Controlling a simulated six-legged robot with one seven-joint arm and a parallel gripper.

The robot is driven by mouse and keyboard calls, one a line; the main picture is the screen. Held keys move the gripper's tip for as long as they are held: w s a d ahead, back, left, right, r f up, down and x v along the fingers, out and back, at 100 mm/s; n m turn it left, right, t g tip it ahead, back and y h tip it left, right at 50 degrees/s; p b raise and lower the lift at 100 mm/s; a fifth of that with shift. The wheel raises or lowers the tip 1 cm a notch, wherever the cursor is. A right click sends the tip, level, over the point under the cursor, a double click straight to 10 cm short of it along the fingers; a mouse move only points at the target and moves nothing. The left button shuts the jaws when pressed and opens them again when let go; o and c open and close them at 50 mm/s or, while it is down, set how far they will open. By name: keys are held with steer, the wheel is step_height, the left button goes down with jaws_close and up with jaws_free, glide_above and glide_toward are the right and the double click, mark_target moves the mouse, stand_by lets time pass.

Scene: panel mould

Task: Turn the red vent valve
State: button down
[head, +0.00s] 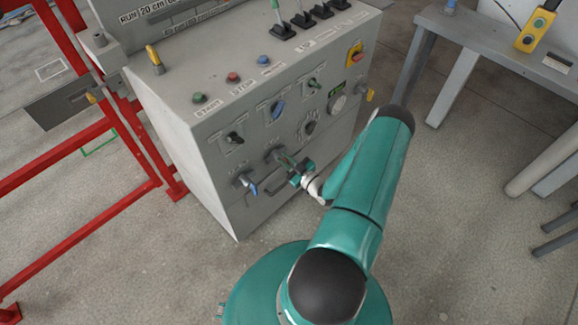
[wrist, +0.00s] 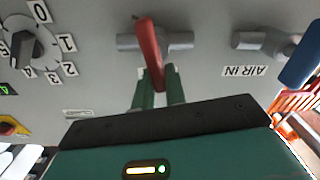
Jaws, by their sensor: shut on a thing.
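The red vent valve handle (wrist: 150,45) shows in the wrist view as a lever on a grey horizontal pipe fitting (wrist: 180,41) on the panel face. My gripper (wrist: 160,80) has its two green fingers shut on the lower end of this lever. The lever runs nearly upright in that picture, leaning slightly. In the head view my gripper (head: 297,174) is at the lower part of the grey control cabinet (head: 215,175), at the valve's fitting. The red lever is not clearly visible there.
A blue-handled valve (head: 248,184) sits left of my gripper; it also shows beside an AIR IN label in the wrist view (wrist: 303,58). A numbered rotary dial (wrist: 28,45) is on the other side.

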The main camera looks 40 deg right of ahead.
steer(key=shift+n, duration=0.4)
steer(key=shift+a, duration=0.1)
steer(key=n, duration=0.3)
steer(key=shift+a+f+n, duration=0.25)
steer(key=shift+a+n, duration=0.05)
steer(key=shift+a, duration=0.05)
steer(key=n, duration=0.3)
steer(key=shift+a+f+n, duration=0.3)
